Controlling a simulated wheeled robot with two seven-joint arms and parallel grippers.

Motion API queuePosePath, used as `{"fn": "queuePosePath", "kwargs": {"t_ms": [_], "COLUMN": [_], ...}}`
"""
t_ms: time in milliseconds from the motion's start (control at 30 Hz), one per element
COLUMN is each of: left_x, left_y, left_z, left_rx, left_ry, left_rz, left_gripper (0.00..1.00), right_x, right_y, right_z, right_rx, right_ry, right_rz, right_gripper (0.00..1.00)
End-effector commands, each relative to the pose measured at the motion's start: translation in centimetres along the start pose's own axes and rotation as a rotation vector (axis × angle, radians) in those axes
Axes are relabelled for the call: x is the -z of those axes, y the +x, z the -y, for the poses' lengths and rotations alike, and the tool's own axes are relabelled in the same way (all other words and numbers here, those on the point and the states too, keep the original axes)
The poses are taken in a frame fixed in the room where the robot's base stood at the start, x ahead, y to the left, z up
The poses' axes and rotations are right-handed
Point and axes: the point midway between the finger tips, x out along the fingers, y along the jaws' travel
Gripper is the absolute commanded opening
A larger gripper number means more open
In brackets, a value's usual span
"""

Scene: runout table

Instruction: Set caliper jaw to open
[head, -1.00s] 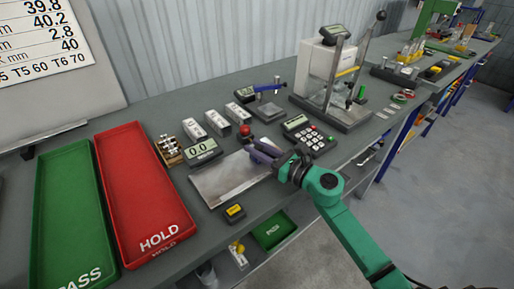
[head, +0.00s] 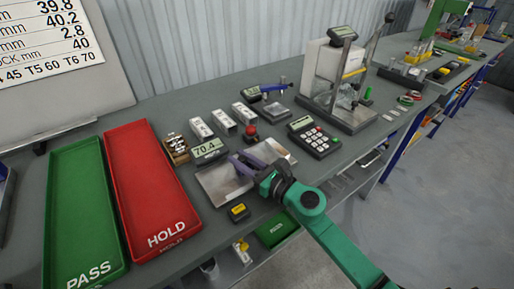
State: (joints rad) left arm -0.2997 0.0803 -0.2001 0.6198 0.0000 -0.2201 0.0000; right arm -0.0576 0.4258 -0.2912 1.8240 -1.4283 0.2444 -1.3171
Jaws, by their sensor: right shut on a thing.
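My right gripper (head: 250,164) reaches in from the lower right, low over a flat silver plate (head: 218,187). Its dark fingers are shut on a small part that they mostly hide; it appears to be the caliper jaw, but its outline is not clear. A small readout (head: 209,149) just behind the plate shows 70.4. A red ball knob (head: 250,131) stands just beyond the fingers. Bare silver plate shows on both sides of the fingers. My left gripper is not in view.
A green PASS tray (head: 82,262) and a red HOLD tray (head: 150,215) lie at the left. A keypad unit (head: 314,139) and a press-like stand (head: 347,115) are to the right. A small yellow-and-black block (head: 238,211) sits near the front edge.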

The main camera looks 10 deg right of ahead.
Motion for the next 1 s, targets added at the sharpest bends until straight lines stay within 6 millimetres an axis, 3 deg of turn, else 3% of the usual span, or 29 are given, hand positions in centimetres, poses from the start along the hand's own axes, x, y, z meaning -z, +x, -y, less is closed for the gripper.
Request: {"fn": "queuePosePath", "kwargs": {"t_ms": [133,400,433,500,833,1000], "left_x": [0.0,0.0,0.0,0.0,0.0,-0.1], "left_y": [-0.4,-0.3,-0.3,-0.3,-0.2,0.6], "left_z": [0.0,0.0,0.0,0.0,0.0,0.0], "left_rx": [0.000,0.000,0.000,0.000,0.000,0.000], "left_ry": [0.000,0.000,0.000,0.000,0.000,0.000], "left_rz": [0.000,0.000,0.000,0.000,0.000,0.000], "left_gripper": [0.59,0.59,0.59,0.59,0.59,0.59], "right_x": [-0.1,0.0,0.0,0.0,0.1,0.4], "right_y": [0.2,0.3,0.3,0.3,0.1,-2.0], "right_z": [-1.4,-1.5,-1.5,-1.4,-1.4,-1.4], "right_rx": [-0.002,-0.001,-0.001,-0.001,0.000,0.000], "right_ry": [0.000,0.000,0.000,0.000,0.000,-0.001], "right_rz": [0.001,0.001,0.001,0.001,0.001,-0.002], "right_gripper": [0.00,0.00,0.41,0.58,0.58,0.58]}}
